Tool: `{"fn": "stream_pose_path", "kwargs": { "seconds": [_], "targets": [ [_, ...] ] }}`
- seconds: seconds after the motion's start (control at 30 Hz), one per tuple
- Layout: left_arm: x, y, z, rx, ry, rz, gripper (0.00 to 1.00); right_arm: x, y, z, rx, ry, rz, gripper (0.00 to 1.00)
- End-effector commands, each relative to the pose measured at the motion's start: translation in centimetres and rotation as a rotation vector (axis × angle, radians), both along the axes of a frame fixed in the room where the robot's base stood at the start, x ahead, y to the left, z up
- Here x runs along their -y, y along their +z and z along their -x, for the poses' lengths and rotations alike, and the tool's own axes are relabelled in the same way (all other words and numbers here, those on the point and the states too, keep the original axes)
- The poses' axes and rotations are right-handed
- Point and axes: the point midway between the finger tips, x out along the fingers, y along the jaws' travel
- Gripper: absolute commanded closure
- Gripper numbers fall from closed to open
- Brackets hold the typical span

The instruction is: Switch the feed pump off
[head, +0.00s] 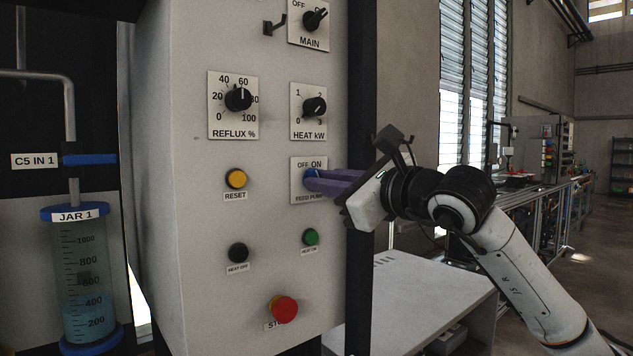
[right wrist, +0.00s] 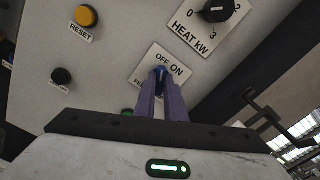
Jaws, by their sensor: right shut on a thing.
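The feed pump switch is a small blue knob (head: 309,176) on a white plate marked OFF and ON, in the middle right of the grey control panel (head: 200,290). My right gripper (head: 318,179) comes in from the right, and its purple fingers are shut on this knob. In the right wrist view the blue knob (right wrist: 160,73) shows between the fingertips, below the OFF and ON words. The fingers hide part of the knob and label, so I cannot tell which word it points to. My left gripper is not in view.
The heat knob (head: 314,107) sits just above, the green heat-on button (head: 310,237) below. The reset button (head: 236,178), heat-off button (head: 238,253) and red stop button (head: 284,308) are nearby. A jar (head: 85,280) stands left. A pale table (head: 420,300) is below my right arm.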

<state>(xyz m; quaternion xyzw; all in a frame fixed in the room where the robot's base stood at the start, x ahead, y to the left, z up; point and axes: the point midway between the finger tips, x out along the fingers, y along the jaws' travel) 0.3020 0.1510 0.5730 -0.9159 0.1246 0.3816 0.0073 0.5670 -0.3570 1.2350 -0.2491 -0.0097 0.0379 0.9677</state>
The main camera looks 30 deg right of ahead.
Motion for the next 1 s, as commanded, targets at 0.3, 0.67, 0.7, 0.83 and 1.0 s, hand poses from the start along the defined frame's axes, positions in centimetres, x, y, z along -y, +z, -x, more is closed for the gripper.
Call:
{"fn": "stream_pose_path", "kwargs": {
  "seconds": [0.3, 0.67, 0.7, 0.83, 1.0],
  "targets": [
    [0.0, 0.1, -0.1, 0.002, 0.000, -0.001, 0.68, 0.0, 0.0, 0.0, 0.000, 0.000, 0.014, 0.68],
    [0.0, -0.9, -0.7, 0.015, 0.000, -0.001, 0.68, 0.1, -0.3, 1.4, 0.005, 0.000, 0.014, 0.68],
    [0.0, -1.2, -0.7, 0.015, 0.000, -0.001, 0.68, 0.2, -0.3, 1.9, 0.004, -0.002, 0.015, 0.68],
    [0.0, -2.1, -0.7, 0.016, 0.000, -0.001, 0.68, 0.3, -0.3, 3.5, 0.004, -0.001, 0.015, 0.68],
    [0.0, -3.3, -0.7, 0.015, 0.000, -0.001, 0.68, 0.5, -0.3, 5.5, 0.004, -0.002, 0.015, 0.68]
  ]
}}
